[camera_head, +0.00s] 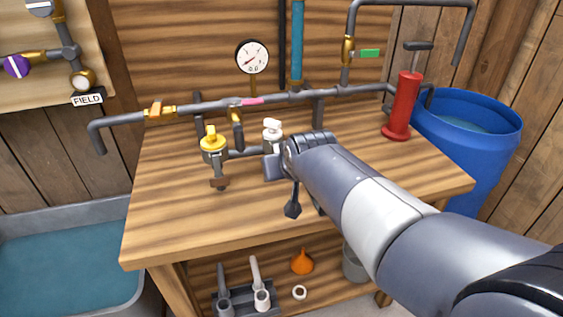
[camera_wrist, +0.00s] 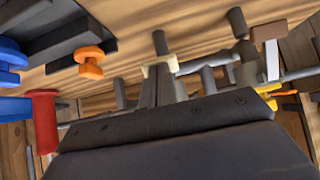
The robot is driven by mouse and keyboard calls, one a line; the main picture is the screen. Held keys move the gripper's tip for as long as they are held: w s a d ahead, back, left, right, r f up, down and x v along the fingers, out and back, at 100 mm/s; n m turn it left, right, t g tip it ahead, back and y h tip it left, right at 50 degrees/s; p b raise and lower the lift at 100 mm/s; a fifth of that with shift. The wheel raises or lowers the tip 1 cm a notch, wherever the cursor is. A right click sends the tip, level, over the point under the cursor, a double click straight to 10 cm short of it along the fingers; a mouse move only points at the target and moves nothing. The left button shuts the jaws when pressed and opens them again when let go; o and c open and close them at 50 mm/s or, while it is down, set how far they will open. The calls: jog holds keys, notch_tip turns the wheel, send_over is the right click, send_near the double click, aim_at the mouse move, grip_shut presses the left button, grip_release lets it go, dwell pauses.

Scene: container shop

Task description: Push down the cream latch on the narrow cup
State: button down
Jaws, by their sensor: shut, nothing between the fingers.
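The cream latch (camera_head: 272,127) sits on top of the narrow cup (camera_head: 270,147), on the right end of a short pipe above the bench. My gripper (camera_head: 285,158) is beside that cup on its right, close to it; contact cannot be told. It looks shut and empty, with its fingertips largely hidden. In the wrist view, my gripper's dark grey body fills the lower part and hides much of the scene. A cream piece, perhaps the latch, shows just above it. The lower part of the cup is partly hidden.
A wider cup with a yellow top (camera_head: 213,143) stands left of the narrow cup. A main pipe (camera_head: 205,107) and a gauge (camera_head: 252,57) are behind. A red pump (camera_head: 403,108) and a blue drum (camera_head: 480,150) stand right. The bench front (camera_head: 180,235) is clear.

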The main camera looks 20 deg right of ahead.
notch_tip(320, 180, down, 2)
jog(key=t+b, duration=0.2)
jog(key=b, duration=0.2)
jog(key=shift+w, duration=0.15)
jog(key=shift+r+p, duration=0.5)
jog(key=shift+r, duration=0.1)
jog(key=shift+r+p, duration=0.6)
jog(key=shift+r, duration=0.1)
